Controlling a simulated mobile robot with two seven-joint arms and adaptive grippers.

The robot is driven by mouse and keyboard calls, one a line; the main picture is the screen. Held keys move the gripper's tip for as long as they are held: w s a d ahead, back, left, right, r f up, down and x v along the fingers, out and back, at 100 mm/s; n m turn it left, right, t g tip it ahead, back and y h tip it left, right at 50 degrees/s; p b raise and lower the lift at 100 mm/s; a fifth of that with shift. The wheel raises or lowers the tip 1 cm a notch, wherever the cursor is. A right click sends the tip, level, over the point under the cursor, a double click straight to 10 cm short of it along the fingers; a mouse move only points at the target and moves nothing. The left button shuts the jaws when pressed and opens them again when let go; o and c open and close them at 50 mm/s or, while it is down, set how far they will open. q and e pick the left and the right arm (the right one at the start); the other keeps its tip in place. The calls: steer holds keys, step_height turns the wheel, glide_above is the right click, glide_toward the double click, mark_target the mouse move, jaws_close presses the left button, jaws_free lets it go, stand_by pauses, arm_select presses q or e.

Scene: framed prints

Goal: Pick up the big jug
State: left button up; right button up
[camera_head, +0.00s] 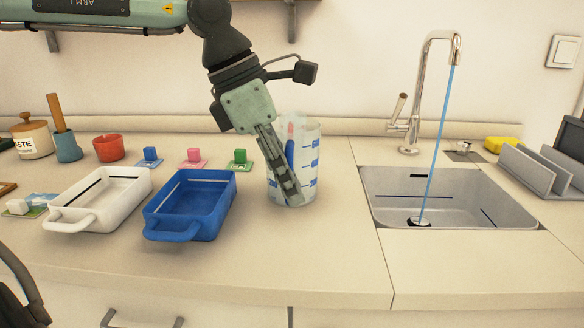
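The big jug (309,152) is a clear, pale measuring jug with blue markings. It stands upright on the counter, left of the sink. My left gripper (288,188) points down at the jug, and its fingers cover part of the jug's left and middle. The fingers overlap in this view, so I cannot tell how far apart they are, or whether they touch the jug or straddle its wall. A reddish and blue shape shows behind the fingers near the jug's upper part.
A blue tray (222,211) and a white tray (128,196) lie left of the jug. The sink (470,188) with running tap (423,85) is right. The front counter is clear.

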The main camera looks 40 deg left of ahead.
arm_select(q)
steer(key=shift+c, duration=0.6)
jaws_close()
